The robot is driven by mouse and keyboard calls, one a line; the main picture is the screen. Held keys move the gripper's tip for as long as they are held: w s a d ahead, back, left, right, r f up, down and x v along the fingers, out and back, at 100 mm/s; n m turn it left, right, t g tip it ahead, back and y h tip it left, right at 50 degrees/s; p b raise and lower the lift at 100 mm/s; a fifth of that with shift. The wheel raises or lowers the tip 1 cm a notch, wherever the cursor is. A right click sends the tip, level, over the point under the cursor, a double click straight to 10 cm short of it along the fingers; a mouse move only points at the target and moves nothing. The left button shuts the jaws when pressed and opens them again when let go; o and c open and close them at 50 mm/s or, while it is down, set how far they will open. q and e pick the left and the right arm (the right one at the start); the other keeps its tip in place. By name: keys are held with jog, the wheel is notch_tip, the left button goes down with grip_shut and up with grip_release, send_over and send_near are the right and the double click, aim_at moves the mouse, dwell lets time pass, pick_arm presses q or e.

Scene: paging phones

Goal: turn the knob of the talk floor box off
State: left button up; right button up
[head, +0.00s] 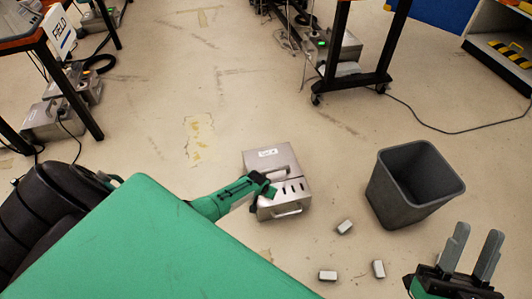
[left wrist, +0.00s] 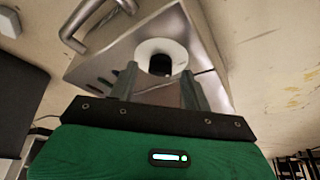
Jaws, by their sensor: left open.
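A grey metal floor box (head: 270,160) stands on the floor in the middle of the head view, with a carry handle, dark slots and a small label too small to read surely. In the left wrist view the box (left wrist: 205,35) fills the upper middle. Its black knob (left wrist: 160,65) sits on a round white plate. My left gripper (left wrist: 158,78) is open, with its fingertips on either side of the knob in that view; I cannot tell whether they touch it. In the head view my left gripper (head: 262,187) hides the knob. My right gripper (head: 472,248) is open and empty at lower right.
A grey bin (head: 415,185) stands right of the box. Small grey blocks (head: 345,227) lie on the floor between the box and my right gripper. A wheeled stand (head: 350,75) and cables are farther back. The floor left of the box is clear.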

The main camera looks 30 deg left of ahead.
pick_arm(q)
jog(key=shift+r, duration=0.1)
pick_arm(e)
jog(key=shift+w, duration=0.1)
pick_arm(q)
jog(key=shift+p+v, duration=0.85)
jog(key=shift+v, duration=0.3)
jog(key=shift+p+v, duration=0.8)
jog(key=shift+v, duration=0.45)
pick_arm(e)
jog(key=a+f+g, duration=0.4)
jog(key=f+g, duration=0.4)
jog(key=f, duration=0.4)
pick_arm(q)
jog(key=p+v, duration=0.4)
jog(key=v, duration=0.4)
jog(key=shift+s+r, duration=0.25)
jog(key=shift+r, duration=0.05)
pick_arm(e)
jog(key=s+d+f+g+h, duration=0.3)
jog(key=f+g, duration=0.5)
jog(key=g, duration=0.1)
jog(key=shift+s+f+n+h, duration=0.3)
jog(key=shift+f, duration=0.05)
